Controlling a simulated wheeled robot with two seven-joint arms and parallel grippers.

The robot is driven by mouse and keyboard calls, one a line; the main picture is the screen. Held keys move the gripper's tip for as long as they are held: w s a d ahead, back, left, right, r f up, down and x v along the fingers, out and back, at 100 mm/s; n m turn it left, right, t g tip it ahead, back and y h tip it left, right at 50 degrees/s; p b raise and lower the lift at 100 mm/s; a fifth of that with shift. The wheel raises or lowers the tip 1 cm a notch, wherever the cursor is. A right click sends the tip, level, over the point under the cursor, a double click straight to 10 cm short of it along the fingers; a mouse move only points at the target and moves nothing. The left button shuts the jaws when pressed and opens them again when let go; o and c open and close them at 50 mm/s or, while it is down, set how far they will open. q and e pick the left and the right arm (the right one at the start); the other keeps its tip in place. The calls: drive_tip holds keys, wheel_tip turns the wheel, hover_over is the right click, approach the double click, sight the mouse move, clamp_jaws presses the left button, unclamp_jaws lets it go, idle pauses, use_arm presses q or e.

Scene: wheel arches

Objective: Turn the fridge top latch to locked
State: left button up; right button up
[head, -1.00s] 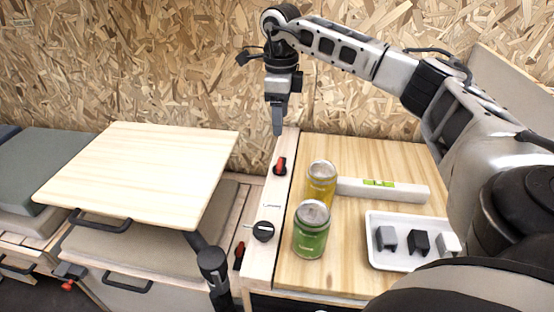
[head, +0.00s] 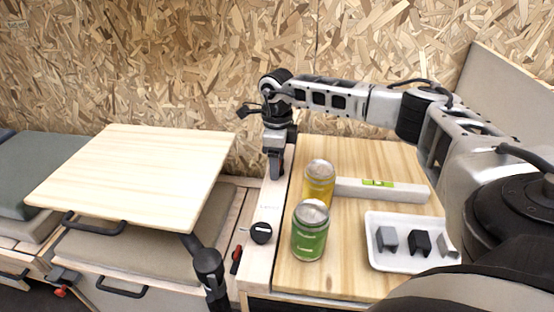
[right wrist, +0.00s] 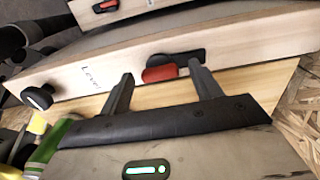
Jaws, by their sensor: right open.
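The top latch, a red handle (right wrist: 160,73) on a black plate (right wrist: 186,57), sits on a pale wooden strip (right wrist: 250,45) in the right wrist view. Its red handle lies roughly along the strip. My right gripper (right wrist: 161,71) is open, with one finger on each side of the red handle. No contact between fingers and handle can be made out. In the head view my right gripper (head: 276,174) is low over the far part of the strip and hides the latch. My left gripper is not in view.
A black knob (head: 261,233) is nearer on the strip. A lower red latch (head: 236,259) is on the side. A yellow can (head: 319,184), a green can (head: 310,231), a spirit level (head: 405,191) and a white tray (head: 400,264) stand right. A wooden tabletop (head: 130,175) is left.

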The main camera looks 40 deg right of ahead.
drive_tip(key=c, duration=1)
drive_tip(key=shift+r+m+p, duration=0.15)
drive_tip(key=shift+m+p, duration=0.3)
drive_tip(key=shift+m, duration=0.05)
drive_tip(key=shift+m+p, duration=0.9)
drive_tip(key=shift+m, duration=0.2)
drive_tip(key=shift+m+p, duration=0.35)
drive_tip(key=shift+m, duration=0.15)
drive_tip(key=shift+m+p, duration=0.6)
drive_tip(key=shift+m, duration=0.3)
drive_tip(key=m+p, duration=0.1)
drive_tip(key=m, duration=0.1)
drive_tip(key=shift+m+p, duration=0.3)
drive_tip(key=shift+p, duration=0.05)
drive_tip(key=m+p, duration=0.1)
drive_tip(key=m, duration=0.1)
drive_tip(key=shift+m+p, duration=0.95)
drive_tip(key=shift+m, duration=0.35)
drive_tip(key=m+p, duration=0.2)
drive_tip(key=m, duration=0.1)
use_arm(q)
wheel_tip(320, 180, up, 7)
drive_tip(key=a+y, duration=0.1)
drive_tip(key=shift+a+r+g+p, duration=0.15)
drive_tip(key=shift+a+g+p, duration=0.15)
drive_tip(key=shift+p, duration=0.1)
use_arm(e)
drive_tip(key=shift+m, duration=0.9)
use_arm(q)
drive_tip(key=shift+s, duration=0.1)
